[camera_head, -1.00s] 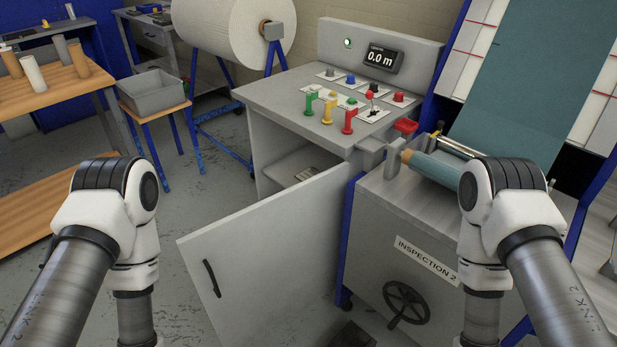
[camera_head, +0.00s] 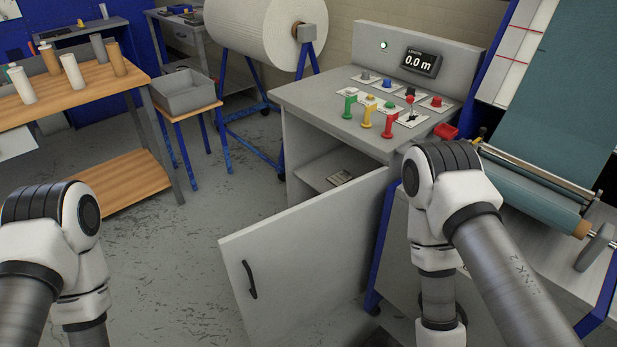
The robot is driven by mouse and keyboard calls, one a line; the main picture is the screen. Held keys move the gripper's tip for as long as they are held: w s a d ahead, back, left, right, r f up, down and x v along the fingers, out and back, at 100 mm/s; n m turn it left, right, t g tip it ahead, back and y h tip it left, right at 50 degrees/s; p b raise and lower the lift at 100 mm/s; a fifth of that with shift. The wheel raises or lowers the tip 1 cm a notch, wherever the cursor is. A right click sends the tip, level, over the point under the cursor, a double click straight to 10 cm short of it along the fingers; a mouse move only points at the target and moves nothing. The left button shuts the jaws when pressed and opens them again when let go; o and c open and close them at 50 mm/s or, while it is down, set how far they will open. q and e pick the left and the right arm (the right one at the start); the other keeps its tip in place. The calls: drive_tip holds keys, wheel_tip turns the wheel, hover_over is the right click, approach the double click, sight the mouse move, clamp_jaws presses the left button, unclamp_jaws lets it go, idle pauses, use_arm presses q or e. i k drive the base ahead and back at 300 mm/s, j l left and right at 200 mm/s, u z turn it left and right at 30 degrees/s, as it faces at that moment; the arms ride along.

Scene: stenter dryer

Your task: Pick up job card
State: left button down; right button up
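A small flat grey-brown item (camera_head: 341,178) lies on the shelf inside the open grey cabinet (camera_head: 320,158). It may be the job card, but it is too small to tell. No other card can be made out for certain. The cabinet door (camera_head: 303,262) stands swung open toward me, with a black handle (camera_head: 249,279). Both my arms show only their upper links and elbows at the lower left and lower right. Neither gripper is in view.
The console top carries coloured knobs and levers (camera_head: 367,117) and a display (camera_head: 421,61). A fabric roller machine (camera_head: 540,195) stands at the right. A grey bin (camera_head: 185,92) on a small stand and a wooden table (camera_head: 90,83) stand left. Floor (camera_head: 185,245) left of the door is clear.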

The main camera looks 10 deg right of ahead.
sight(339, 179)
drive_tip(key=i+j+u, duration=0.35)
drive_tip(key=j, duration=0.35)
drive_tip(key=i+j+u, duration=0.35)
drive_tip(key=i+j, duration=0.15)
drive_tip(key=i+j+u, duration=0.4)
drive_tip(key=i+z, duration=0.4)
drive_tip(key=i+j+z, duration=0.1)
drive_tip(key=i+z, duration=0.25)
drive_tip(key=i, duration=0.15)
drive_tip(key=i+j+z, duration=0.2)
drive_tip(key=i+z, duration=0.2)
drive_tip(key=i+j+z, duration=0.35)
drive_tip(key=i+l+z, duration=0.1)
drive_tip(key=i+z, duration=0.35)
drive_tip(key=i+j+z, duration=0.15)
drive_tip(key=i+z, duration=0.25)
drive_tip(key=i, duration=0.2)
drive_tip(key=i+j+z, duration=0.3)
drive_tip(key=i+z, duration=0.15)
drive_tip(key=i+j+z, duration=0.4)
drive_tip(key=i+j, duration=0.05)
drive_tip(key=i, duration=0.05)
